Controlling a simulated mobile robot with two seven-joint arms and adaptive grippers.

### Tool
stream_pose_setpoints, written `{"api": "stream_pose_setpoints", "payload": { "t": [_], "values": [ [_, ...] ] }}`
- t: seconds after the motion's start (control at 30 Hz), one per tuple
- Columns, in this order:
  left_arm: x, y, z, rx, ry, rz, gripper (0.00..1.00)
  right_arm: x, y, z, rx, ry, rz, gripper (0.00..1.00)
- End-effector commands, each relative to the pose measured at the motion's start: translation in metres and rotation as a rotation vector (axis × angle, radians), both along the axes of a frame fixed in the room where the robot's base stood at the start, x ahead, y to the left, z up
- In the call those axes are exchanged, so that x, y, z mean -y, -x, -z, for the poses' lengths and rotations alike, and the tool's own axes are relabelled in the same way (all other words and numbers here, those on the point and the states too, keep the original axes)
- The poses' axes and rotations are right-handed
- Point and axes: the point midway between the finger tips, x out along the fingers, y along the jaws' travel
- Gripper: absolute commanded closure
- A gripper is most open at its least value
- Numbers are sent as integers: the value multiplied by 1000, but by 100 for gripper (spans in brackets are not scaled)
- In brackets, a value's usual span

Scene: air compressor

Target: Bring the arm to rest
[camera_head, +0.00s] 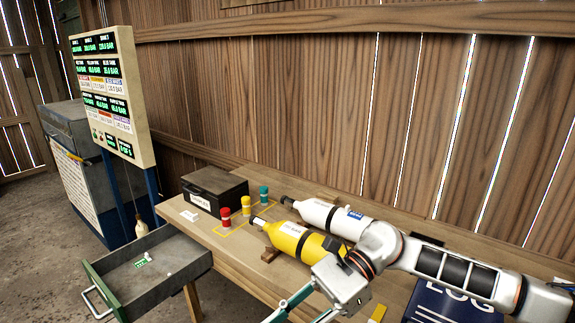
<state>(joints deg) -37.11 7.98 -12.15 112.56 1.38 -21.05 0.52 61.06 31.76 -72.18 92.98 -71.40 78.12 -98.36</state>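My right arm (440,262) comes in from the right, above the wooden workbench (232,247). Its gripper (304,306) points down and left at the bottom edge of the view, in front of the yellow cylinder. Teal finger links show, but the fingertips are cut off, so I cannot tell whether it is open or holds anything. My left gripper is not in view. The yellow cylinder (290,236) and a white cylinder (325,213) lie on the bench, partly hidden behind the arm.
Red (226,217), yellow (246,205) and teal (264,193) caps stand beside a black box (213,187). An open drawer (178,262) juts out at left. A gauge board (112,95) stands behind it. A dark blue log book (440,306) lies under the arm.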

Motion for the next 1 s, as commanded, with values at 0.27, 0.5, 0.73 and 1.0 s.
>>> {"api": "stream_pose_setpoints", "payload": {
  "t": [0.27, 0.5, 0.73, 1.0],
  "values": [
    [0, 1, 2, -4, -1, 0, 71, -64, 10, -32, -550, -278, 300, 74],
    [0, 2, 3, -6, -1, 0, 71, -60, -29, -39, -1123, -477, 567, 74],
    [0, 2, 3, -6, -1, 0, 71, -9, -73, 10, -1729, -652, 812, 74],
    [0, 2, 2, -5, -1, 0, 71, 87, -72, 141, -2460, -888, 1076, 74]
  ]
}}
